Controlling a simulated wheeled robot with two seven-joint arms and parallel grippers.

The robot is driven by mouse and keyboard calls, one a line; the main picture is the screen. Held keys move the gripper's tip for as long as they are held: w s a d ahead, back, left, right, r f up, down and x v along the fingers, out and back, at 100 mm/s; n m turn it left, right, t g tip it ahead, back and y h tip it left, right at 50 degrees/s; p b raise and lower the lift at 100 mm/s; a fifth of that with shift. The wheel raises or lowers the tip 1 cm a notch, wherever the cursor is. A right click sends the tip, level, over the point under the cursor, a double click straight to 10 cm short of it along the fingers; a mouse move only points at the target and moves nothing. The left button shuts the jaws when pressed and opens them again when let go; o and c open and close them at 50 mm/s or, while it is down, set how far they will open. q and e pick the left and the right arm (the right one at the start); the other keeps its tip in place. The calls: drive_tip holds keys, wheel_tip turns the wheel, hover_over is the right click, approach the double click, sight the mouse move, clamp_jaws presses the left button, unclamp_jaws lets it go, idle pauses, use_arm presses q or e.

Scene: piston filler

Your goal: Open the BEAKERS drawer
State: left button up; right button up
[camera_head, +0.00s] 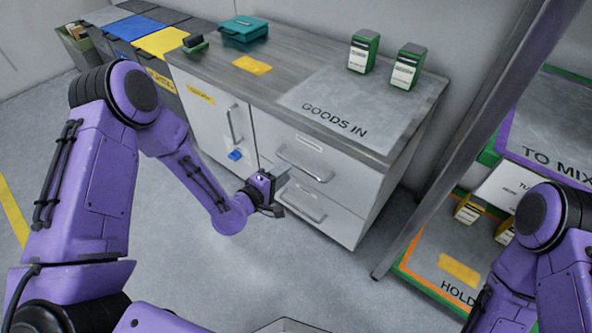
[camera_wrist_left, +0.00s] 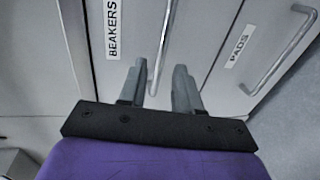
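The BEAKERS drawer (camera_wrist_left: 128,55) shows in the left wrist view with its black-on-white label. It is the upper drawer (camera_head: 332,165) of the grey cabinet in the head view, and its front looks flush. Its bar handle (camera_wrist_left: 167,35) runs down into the gap between the fingers of my left gripper (camera_wrist_left: 160,82). In the head view my left gripper (camera_head: 280,180) is in front of the drawer fronts, near the handle's left end. Its fingers are apart. I cannot tell whether they touch the handle. My right gripper is out of view.
The lower PADS drawer (camera_wrist_left: 225,65) has its own bar handle (camera_wrist_left: 290,52). A cabinet door (camera_head: 215,120) is left of the drawers. Green-and-white boxes (camera_head: 363,52) stand on the counter (camera_head: 310,75). A rack post (camera_head: 460,130) rises at right. The floor (camera_head: 270,270) in front is clear.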

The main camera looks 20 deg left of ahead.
sight(296, 164)
use_arm(q)
drive_tip(key=b+x, duration=0.1)
drive_tip(key=x, duration=0.5)
drive_tip(key=shift+w+f, duration=0.1)
drive_tip(key=shift+w, duration=0.1)
clamp_jaws()
drive_tip(key=shift+s, duration=0.15)
